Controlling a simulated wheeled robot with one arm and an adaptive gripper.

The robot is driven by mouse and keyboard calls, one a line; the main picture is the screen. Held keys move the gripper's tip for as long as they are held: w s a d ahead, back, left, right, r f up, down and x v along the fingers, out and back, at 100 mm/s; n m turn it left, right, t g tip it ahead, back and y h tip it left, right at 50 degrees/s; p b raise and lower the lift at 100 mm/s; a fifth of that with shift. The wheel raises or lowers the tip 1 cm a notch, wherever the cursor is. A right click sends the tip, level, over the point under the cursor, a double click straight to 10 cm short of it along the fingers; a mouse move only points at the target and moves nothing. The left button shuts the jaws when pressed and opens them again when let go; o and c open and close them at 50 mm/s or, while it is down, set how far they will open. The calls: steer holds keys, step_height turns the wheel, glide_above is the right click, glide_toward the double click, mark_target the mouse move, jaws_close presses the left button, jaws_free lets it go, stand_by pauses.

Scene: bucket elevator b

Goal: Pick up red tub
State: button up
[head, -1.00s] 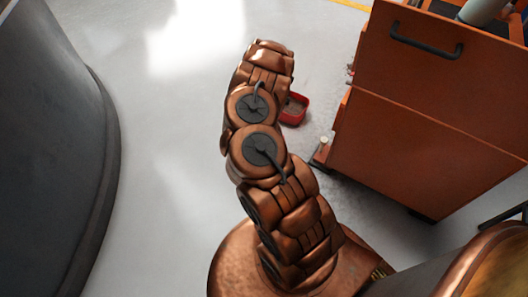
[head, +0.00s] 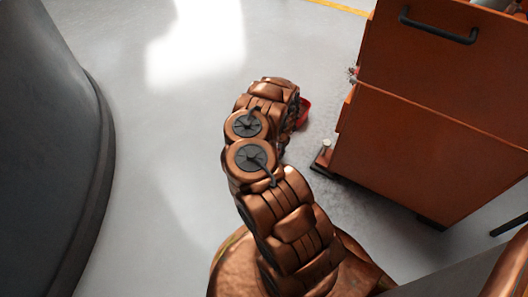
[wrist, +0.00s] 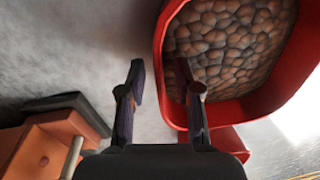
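The red tub (head: 304,113) stands on the floor in the head view, mostly hidden behind my arm. In the wrist view the red tub (wrist: 163,88) fills the upper right, and brown rounded lumps (wrist: 225,45) fill it. My gripper (wrist: 163,80) is open, with its two dark fingers apart. The left finger is outside the tub over the floor. The right finger overlaps the inside of the tub's left wall, so that wall lies between the fingers in the picture. I cannot tell whether either finger touches it. In the head view my gripper is hidden.
An orange cart (head: 430,120) with a black handle stands to the right of the tub, its low foot (head: 325,158) close by. An orange part (wrist: 50,145) shows at the wrist view's lower left. A large dark rounded body (head: 45,150) stands left. Grey floor between is clear.

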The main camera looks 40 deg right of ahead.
steer(key=f, duration=0.1)
steer(key=f+b, duration=0.2)
steer(key=f, duration=0.1)
steer(key=shift+w+d+f, duration=0.1)
steer(key=shift+w, duration=0.2)
jaws_close()
stand_by(0.4)
